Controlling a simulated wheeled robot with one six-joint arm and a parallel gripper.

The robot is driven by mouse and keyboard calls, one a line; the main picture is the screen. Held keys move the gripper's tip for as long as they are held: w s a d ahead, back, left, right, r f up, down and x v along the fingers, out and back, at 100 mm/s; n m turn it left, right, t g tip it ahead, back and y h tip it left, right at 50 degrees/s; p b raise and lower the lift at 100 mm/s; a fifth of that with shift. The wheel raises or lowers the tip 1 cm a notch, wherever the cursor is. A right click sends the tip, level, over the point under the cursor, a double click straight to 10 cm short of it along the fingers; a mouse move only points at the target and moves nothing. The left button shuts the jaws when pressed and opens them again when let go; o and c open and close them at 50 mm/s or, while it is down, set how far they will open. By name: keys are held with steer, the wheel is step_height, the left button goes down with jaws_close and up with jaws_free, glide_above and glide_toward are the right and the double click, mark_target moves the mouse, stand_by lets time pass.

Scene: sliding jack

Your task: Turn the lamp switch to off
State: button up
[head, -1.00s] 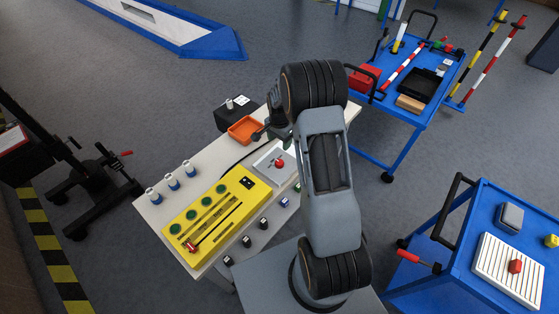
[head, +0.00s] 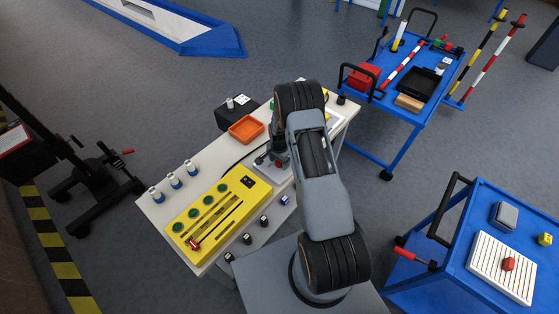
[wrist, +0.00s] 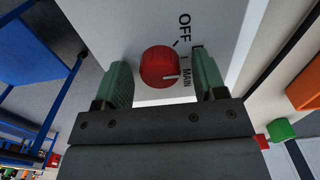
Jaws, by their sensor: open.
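The lamp switch is a red round knob (wrist: 160,67) on a pale panel (wrist: 217,20) printed with OFF and MAIN. In the wrist view its white mark points right, toward the MAIN lettering. My gripper (wrist: 163,63) is open, with one green-padded finger on each side of the knob and gaps visible between pads and knob. How far the fingertips are from the panel is hard to tell. In the head view the knob (head: 278,163) is only a small red patch, mostly hidden by my arm and gripper.
A yellow board (head: 218,208) with green discs lies on the white bench (head: 160,211), left of my arm. An orange tray (head: 246,129) stands behind it. Blue carts (head: 404,112) stand to the right, with open floor between.

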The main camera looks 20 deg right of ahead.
steer(key=c, duration=0.9)
steer(key=shift+c, duration=0.2)
steer(key=shift+b, duration=0.3)
steer(key=shift+f+n+b, duration=0.15)
steer(key=shift+n+b, duration=1.65)
steer(key=n+b, duration=0.3)
steer(key=n, duration=0.2)
steer(key=shift+b, duration=0.35)
steer(key=shift+r+n, duration=0.2)
steer(key=shift+n, duration=0.1)
